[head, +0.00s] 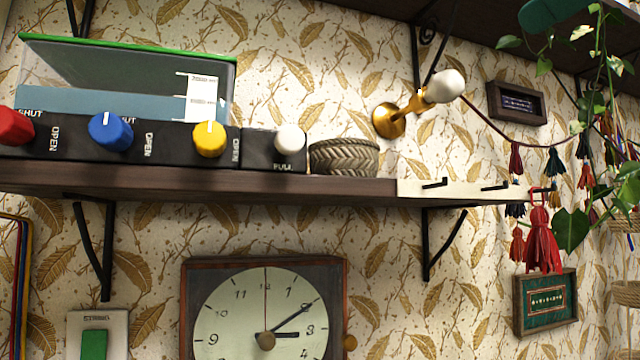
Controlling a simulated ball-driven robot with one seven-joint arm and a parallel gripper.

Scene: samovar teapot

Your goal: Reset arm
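My gripper and arm are not in view in the head view. No samovar or teapot shows either. The head view faces a papered wall with a dark wooden shelf (220,183). On the shelf stands a row of knobs: a red knob (14,127), a blue knob (110,132) and a yellow knob (209,139), each beside "OPEN" lettering. A white pull knob (289,140) is to their right.
A woven basket (344,157) sits on the shelf, below a brass wall fitting (405,112) with a white end. A glass-like box (120,85) stands behind the knobs. A clock (265,315) hangs below. A red tassel (542,242) and a leafy plant (572,229) hang at right.

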